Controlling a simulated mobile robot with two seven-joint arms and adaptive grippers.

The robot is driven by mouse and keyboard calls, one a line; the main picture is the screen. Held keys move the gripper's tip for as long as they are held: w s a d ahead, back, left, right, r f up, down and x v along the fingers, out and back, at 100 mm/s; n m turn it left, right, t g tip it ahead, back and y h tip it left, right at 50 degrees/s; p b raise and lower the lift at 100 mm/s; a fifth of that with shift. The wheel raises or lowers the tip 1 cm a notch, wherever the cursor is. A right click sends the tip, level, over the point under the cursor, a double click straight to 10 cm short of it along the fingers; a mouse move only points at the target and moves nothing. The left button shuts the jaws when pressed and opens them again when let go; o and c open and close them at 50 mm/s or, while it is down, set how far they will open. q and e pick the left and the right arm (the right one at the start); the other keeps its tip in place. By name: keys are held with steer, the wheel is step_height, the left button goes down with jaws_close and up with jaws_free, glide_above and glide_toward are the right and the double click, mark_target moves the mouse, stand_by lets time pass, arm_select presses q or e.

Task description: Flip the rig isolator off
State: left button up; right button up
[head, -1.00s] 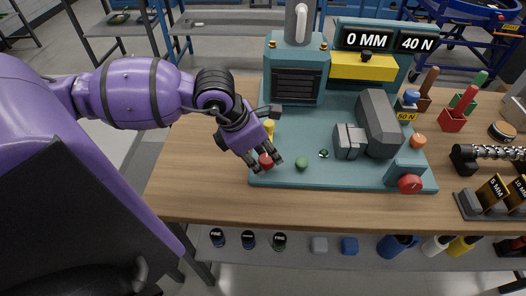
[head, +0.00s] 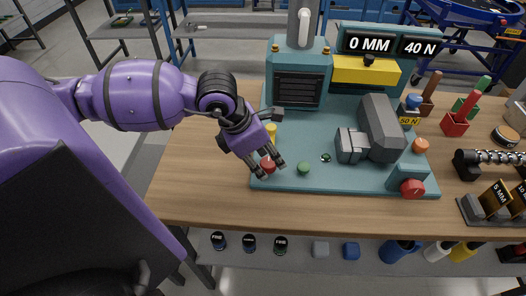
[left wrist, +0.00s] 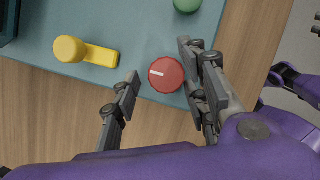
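A red round knob (head: 268,166) with a white mark sits at the front left corner of the teal rig (head: 340,178). It looks like the isolator, though no label is readable. It also shows in the left wrist view (left wrist: 166,75), its white line pointing left. My left gripper (head: 274,171) is open, with its fingers on either side of the knob. In the left wrist view (left wrist: 160,62) the right finger is close beside the knob and the left finger stands apart from it. I cannot tell whether the right finger touches. My right gripper is not in view.
A yellow lever (left wrist: 86,50) lies left of the knob in the wrist view, and a green button (head: 303,169) is nearby. A larger red knob (head: 412,188) is at the rig's front right. Displays (head: 390,45) read 0 MM and 40 N. The wooden table front (head: 300,209) is clear.

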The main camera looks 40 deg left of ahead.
arm_select(q)
steer(key=v, duration=1.2)
stand_by(0.6)
